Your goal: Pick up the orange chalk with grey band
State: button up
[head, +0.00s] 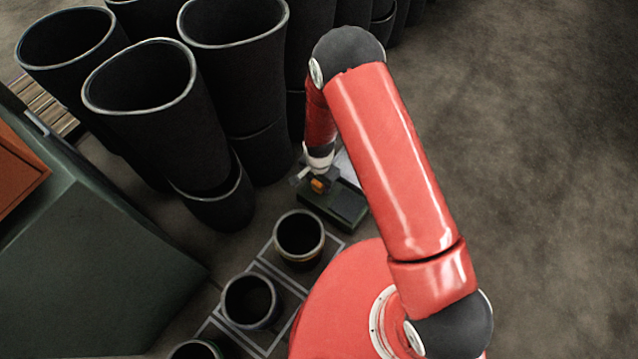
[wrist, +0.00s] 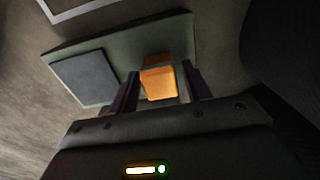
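The orange chalk (wrist: 159,84) shows in the wrist view as a bright orange block. A duller brownish strip lies at its far end; I cannot tell whether this is the grey band. It sits on a flat green base (wrist: 118,40) beside a dark grey square pad (wrist: 86,80). My gripper (wrist: 161,78) is open, with one dark finger on each side of the chalk and small gaps visible. In the head view the chalk (head: 320,186) is a small orange patch under my wrist, partly hidden, on the green base (head: 345,212).
Large black rubber sleeves (head: 150,90) stand close behind and left of my gripper. Smaller black sleeves (head: 299,238) stand in a row on a white-marked grid in front. A dark green box (head: 90,270) is at the left. The floor (head: 550,150) at right is clear.

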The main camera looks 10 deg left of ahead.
jog(key=c, duration=0.8)
jog(key=shift+r, duration=0.15)
notch_tip(320, 180, up, 20)
jog(key=p, duration=0.3)
